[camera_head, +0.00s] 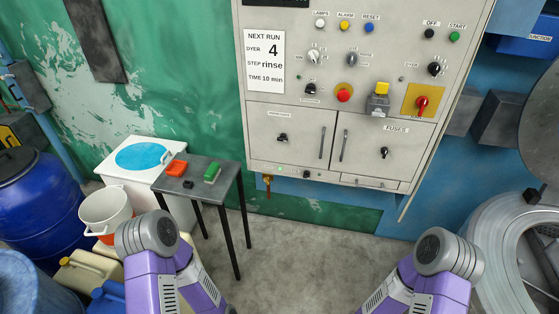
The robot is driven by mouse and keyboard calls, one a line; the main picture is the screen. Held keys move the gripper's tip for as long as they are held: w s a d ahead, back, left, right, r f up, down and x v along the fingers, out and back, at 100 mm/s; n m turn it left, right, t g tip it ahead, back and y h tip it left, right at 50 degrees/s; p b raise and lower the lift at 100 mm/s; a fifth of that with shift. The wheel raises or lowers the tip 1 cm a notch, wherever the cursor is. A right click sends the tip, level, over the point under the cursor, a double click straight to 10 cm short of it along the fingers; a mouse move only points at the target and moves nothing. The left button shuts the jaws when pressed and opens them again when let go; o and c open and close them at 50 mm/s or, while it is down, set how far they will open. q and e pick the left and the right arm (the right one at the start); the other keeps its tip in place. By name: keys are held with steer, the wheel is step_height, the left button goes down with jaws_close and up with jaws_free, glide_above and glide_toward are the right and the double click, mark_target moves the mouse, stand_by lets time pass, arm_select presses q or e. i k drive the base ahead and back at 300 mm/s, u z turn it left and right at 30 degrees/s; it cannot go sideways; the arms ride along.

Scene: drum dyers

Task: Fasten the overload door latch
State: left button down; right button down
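A light grey control cabinet (300,98) hangs on the wall ahead, with two small doors in its lower part. The left door (295,152) has a small, hard-to-read label, a black latch knob (282,138) and a vertical handle (322,142) near its right edge. The right door (400,166) is labelled FUSES and has its own black knob (384,153) and a handle (344,145) near its left edge. Both doors look closed. I cannot tell whether either latch is fastened. Only purple and grey links of my arms show at the bottom; neither gripper is in view.
A small dark table (203,168) with red, green and black items stands left of the cabinet. Behind it is a white tub (122,165) with blue liquid. Buckets and drums crowd the left. A round metal machine (490,250) stands right. The middle floor is clear.

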mark_target(283, 137)
steer(key=u, duration=0.65)
steer(key=i, duration=1.45)
steer(key=z, duration=0.45)
